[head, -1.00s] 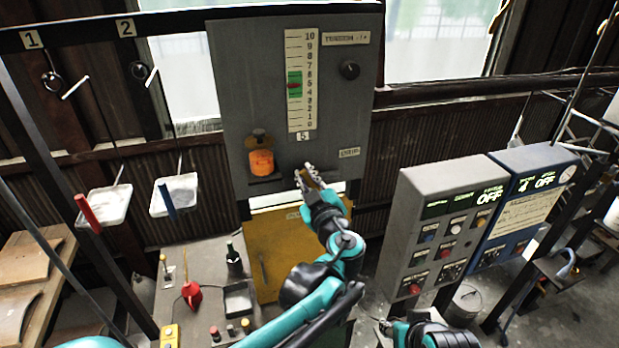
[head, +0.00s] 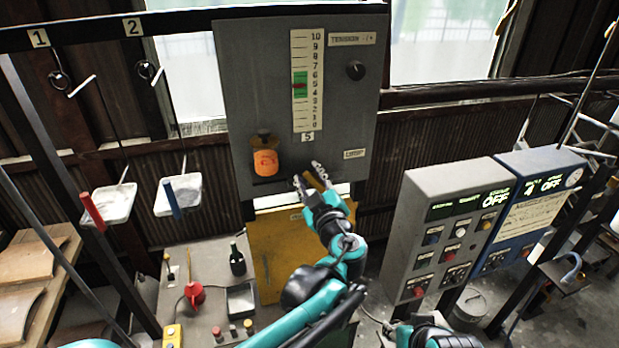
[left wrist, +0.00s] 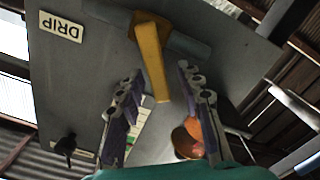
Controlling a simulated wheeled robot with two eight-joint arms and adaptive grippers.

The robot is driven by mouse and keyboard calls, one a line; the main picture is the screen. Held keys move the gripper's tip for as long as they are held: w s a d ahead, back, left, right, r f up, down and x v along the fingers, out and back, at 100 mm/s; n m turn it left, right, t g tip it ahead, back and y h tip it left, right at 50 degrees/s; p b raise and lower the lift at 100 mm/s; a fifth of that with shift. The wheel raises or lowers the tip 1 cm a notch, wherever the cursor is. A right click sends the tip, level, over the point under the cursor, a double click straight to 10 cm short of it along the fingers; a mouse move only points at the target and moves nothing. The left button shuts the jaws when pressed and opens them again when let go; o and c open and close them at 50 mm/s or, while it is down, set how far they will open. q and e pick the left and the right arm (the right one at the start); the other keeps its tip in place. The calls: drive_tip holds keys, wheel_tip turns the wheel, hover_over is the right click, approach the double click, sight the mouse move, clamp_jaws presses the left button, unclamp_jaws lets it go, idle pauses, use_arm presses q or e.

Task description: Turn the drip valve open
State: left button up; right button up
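My left gripper (head: 308,177) is at the panel's lower edge. Its fingers are spread, one on each side of the lever's free end in the left wrist view (left wrist: 159,75), with gaps to both. My right gripper (head: 405,335) is at the bottom edge of the head view, mostly cut off.
An orange cup-like part (head: 265,163) sits on the panel left of my left gripper. A black knob (head: 355,70) is at the upper right. Grey (head: 440,235) and blue (head: 530,210) control boxes stand to the right. A bench (head: 205,265) with small tools is at lower left.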

use_arm(q)
drive_tip(key=v, duration=1.2)
